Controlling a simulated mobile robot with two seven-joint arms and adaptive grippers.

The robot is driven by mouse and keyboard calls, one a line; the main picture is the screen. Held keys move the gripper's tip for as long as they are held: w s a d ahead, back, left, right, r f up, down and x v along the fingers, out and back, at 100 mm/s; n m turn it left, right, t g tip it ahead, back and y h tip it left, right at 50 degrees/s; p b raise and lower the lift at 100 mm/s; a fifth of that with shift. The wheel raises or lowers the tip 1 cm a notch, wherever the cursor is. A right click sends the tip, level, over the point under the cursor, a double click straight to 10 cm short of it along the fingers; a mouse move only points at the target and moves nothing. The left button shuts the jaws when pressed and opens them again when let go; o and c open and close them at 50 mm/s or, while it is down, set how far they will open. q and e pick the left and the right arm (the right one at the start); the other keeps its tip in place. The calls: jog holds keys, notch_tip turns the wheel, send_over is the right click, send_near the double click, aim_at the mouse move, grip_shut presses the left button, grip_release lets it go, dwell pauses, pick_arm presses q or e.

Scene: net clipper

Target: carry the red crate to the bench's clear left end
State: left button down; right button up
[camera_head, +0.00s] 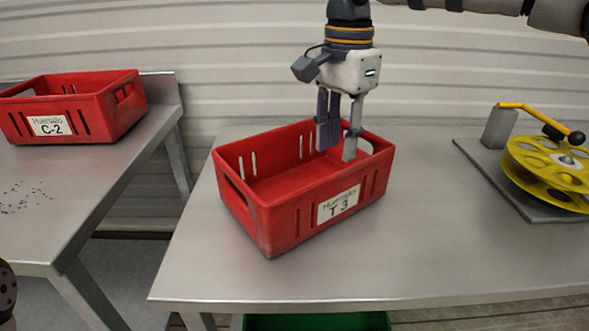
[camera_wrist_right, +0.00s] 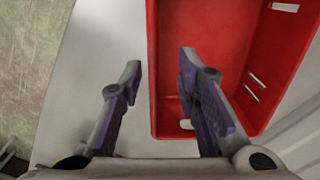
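A red crate (camera_head: 290,205) labelled T 3 sits on the grey bench (camera_head: 440,240), upright and at an angle. My right gripper (camera_head: 338,152) hangs over its right end, fingers apart and pointing down. In the right wrist view, one finger is over the inside of the crate (camera_wrist_right: 225,40) and the other is outside its rim. Between the fingertips (camera_wrist_right: 158,75) runs the rim, and nothing is gripped. I cannot tell exactly how deep the fingers reach. My left gripper is not in view.
A second red crate (camera_head: 95,110), labelled C-2, stands on a separate table (camera_head: 110,165) at left, across a gap. A yellow reel (camera_head: 540,165) with a crank sits on a grey plate at right. Something green (camera_head: 315,322) shows below the bench. The bench front is bare.

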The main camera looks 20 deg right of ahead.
send_over(335, 222)
jog(key=f, duration=1.1)
jog(key=shift+w+d, duration=0.2)
jog(key=shift+w, duration=0.05)
grip_shut()
jog(key=shift+r, duration=0.1)
